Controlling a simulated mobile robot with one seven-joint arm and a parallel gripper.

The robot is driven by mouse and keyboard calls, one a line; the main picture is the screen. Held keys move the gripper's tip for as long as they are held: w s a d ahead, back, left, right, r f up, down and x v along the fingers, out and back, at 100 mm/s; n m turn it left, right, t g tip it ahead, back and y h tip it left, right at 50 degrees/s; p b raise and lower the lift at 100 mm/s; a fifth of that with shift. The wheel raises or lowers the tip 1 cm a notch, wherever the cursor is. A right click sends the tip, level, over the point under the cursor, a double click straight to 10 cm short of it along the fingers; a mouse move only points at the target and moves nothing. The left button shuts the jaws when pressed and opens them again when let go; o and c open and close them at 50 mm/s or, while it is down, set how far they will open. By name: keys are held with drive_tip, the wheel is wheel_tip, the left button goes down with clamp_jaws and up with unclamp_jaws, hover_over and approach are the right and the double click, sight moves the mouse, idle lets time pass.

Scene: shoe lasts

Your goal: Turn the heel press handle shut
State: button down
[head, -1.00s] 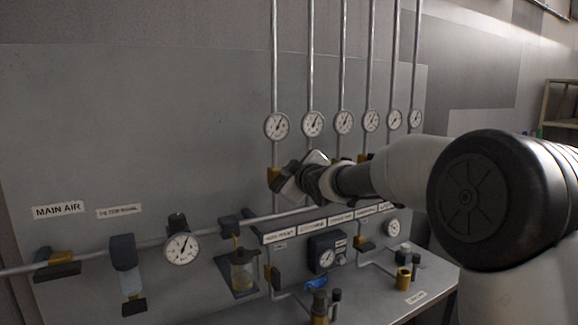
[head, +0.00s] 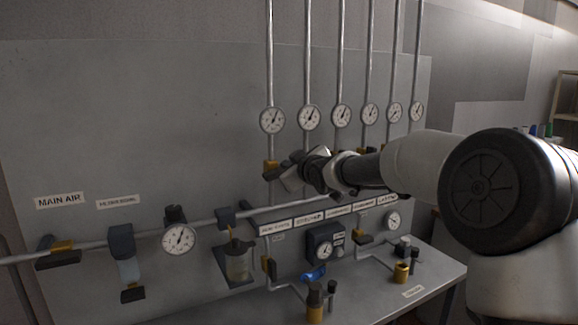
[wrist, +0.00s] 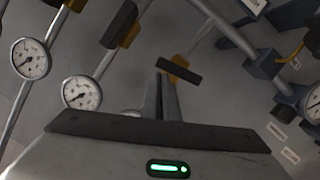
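My gripper (head: 289,178) is at the left end of the row of upright pipes, just right of the leftmost pipe's brass valve (head: 270,166). In the wrist view, my gripper's dark fingers (wrist: 162,95) are together with nothing visible between them. A dark bar handle (wrist: 180,71) on a brass valve body (wrist: 176,66) lies right by the fingertips, tilted across the picture; I cannot tell whether they touch. The label strip (head: 330,213) below the pipes is too small to read surely, so I cannot confirm which handle is the heel press one. My arm hides some valves further right.
Round gauges (head: 272,120) sit on the upright pipes. A horizontal pipe (head: 90,247) carries a gauge (head: 179,239) and a glass bowl unit (head: 238,262). Below is a bench (head: 420,288) with small brass fittings (head: 401,272). The wall at upper left is clear.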

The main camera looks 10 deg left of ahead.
drive_tip(key=shift+w+d+f, duration=0.2)
drive_tip(key=shift+d+f, duration=0.05)
drive_tip(key=shift+d, duration=0.05)
idle(0.6)
